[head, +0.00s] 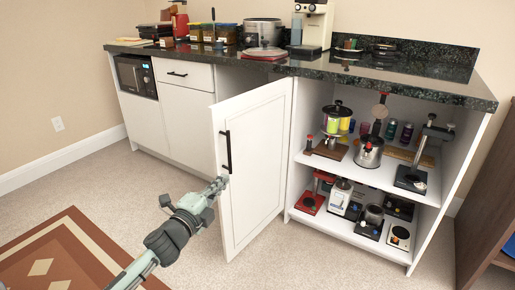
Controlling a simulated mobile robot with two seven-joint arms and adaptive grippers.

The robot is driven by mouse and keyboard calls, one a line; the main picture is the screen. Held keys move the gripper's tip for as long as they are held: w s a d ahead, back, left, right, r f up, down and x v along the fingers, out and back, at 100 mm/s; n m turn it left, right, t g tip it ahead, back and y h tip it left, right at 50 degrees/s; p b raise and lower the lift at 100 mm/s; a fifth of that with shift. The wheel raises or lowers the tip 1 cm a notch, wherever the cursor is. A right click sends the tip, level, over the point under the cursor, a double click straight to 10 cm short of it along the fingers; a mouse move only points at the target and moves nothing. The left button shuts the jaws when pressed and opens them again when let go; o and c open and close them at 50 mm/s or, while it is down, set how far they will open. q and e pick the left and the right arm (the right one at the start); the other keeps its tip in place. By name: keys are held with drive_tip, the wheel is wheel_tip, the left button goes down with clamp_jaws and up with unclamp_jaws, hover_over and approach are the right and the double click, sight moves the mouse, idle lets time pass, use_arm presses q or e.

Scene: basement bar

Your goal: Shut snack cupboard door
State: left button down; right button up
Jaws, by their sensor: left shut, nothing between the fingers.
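The snack cupboard door (254,165) is white with a black bar handle (226,151) near its left edge. It stands open, swung out to the left from the cupboard (299,160), whose shelves show. My left gripper (220,184) is shut and empty. It is just below the handle, by the door's free left edge. I cannot tell whether it touches the door. My right gripper is not in view.
Several kitchen items stand on the two cupboard shelves (378,176). The dark countertop (425,78) above holds a pot and a coffee machine (312,25). A patterned rug (75,250) lies at lower left, and a brown wooden piece (490,205) stands at right.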

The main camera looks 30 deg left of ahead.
sight(229, 158)
use_arm(q)
drive_tip(key=shift+w+a+r+b, duration=0.1)
drive_tip(key=shift+w+a+b, duration=0.55)
drive_tip(key=shift+w, duration=1.2)
drive_tip(key=shift+w+a+b, duration=0.35)
drive_tip(key=shift+w+a, duration=0.45)
drive_tip(key=shift+w, duration=1)
drive_tip(key=shift+w+a+r+b, duration=0.1)
drive_tip(key=shift+w+a+b, duration=0.55)
drive_tip(key=shift+w, duration=1.2)
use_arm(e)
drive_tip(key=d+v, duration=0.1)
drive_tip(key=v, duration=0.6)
use_arm(q)
drive_tip(key=shift+a, duration=0.1)
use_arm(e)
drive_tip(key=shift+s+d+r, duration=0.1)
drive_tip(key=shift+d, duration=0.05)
use_arm(q)
drive_tip(key=shift+a+f+h, duration=0.1)
drive_tip(key=shift+h, duration=0.2)
